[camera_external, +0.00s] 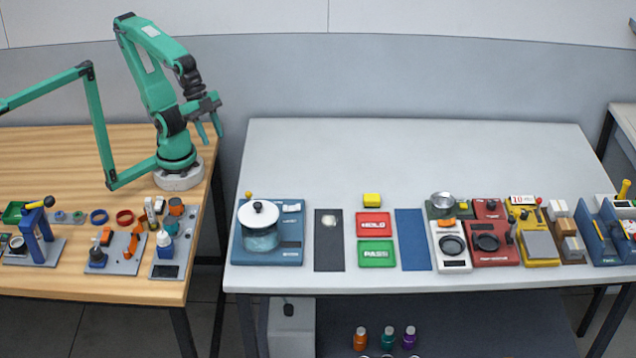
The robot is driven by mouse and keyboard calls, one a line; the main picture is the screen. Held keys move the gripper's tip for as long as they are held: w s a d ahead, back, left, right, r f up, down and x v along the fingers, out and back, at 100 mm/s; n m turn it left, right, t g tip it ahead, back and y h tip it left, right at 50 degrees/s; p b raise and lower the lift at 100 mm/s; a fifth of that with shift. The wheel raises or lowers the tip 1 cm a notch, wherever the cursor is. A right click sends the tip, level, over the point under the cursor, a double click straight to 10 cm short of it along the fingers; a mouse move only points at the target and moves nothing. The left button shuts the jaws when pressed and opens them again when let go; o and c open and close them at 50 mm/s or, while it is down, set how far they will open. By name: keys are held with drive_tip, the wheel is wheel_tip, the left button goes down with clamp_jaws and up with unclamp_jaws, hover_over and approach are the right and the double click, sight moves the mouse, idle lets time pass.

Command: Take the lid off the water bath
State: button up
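The water bath (260,240) is a clear, rounded vessel on a blue base plate (290,243) at the left end of the grey table. A white lid (268,214) with a dark knob (257,206) sits on top of it. My gripper (210,138) hangs over the right edge of the wooden table, up and to the left of the water bath and apart from it. Its two green fingers point down, are spread apart and hold nothing.
Right of the bath lie a dark mat (328,255), a red HOLD tray (373,225), a green PASS tray (377,254) and a blue mat (412,240). Several instruments stand further right. The back of the grey table (400,155) is clear. A gap separates the two tables.

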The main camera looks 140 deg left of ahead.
drive_tip(key=o, duration=1.4)
drive_tip(key=m+g, duration=0.4)
drive_tip(key=g, duration=0.1)
hover_over(257, 203)
wheel_tip(257, 203, down, 3)
drive_tip(key=shift+s+d+r, duration=0.1)
drive_tip(key=shift+r, duration=0.1)
drive_tip(key=shift+w+f+m+g, duration=0.25)
drive_tip(key=shift+w+m+g, duration=0.05)
drive_tip(key=shift+w, duration=0.05)
drive_tip(key=shift+s+f, duration=0.15)
drive_tip(key=shift+f, duration=3.8)
drive_tip(key=c, duration=0.7)
